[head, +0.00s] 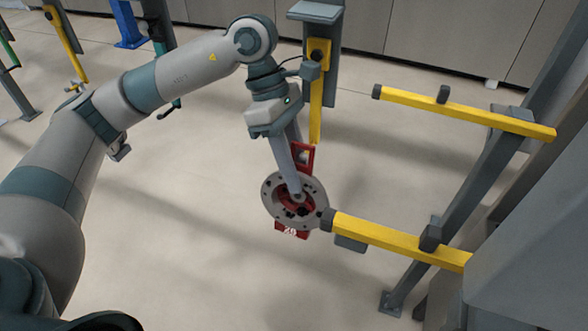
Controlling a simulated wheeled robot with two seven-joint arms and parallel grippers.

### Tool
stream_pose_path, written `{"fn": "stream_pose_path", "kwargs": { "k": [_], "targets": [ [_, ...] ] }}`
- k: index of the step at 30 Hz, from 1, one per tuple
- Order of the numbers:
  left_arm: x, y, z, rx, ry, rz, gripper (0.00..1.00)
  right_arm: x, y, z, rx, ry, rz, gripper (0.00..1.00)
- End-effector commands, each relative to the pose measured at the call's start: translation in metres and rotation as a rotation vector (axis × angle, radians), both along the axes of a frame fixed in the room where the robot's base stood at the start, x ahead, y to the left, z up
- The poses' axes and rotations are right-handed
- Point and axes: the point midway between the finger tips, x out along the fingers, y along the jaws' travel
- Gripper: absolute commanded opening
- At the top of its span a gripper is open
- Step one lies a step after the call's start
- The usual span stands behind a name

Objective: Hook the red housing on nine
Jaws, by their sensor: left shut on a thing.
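The red housing (283,203) has a round grey flange with dark holes, a red upper bracket and a red lower tab. The tab's white marking is hard to read. My left gripper (297,190) reaches down from above and is shut on the housing near its middle; the fingers hide part of it. The housing hangs above the floor beside the dark tip of the lower yellow bar (400,240). I cannot tell whether they touch. No hook with a readable nine shows. My right gripper is out of view.
A second yellow bar (450,108) runs above, on the grey frame (455,200) at right. A hanging grey post with a yellow strip (317,90) is just behind the gripper. More coloured hangers (65,45) stand at upper left. Open floor lies below.

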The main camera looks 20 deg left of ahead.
Motion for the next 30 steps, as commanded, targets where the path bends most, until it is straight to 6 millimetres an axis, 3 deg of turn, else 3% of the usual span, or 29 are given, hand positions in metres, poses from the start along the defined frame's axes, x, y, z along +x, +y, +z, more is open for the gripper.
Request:
{"fn": "stream_pose_path", "kwargs": {
  "k": [10,30],
  "targets": [
    [0.015,-0.001,0.002,-0.002,-0.001,0.002,0.00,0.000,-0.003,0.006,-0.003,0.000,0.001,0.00],
    [0.029,-0.001,-0.013,-0.001,0.000,0.006,0.00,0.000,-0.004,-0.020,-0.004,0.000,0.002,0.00]
  ]
}}
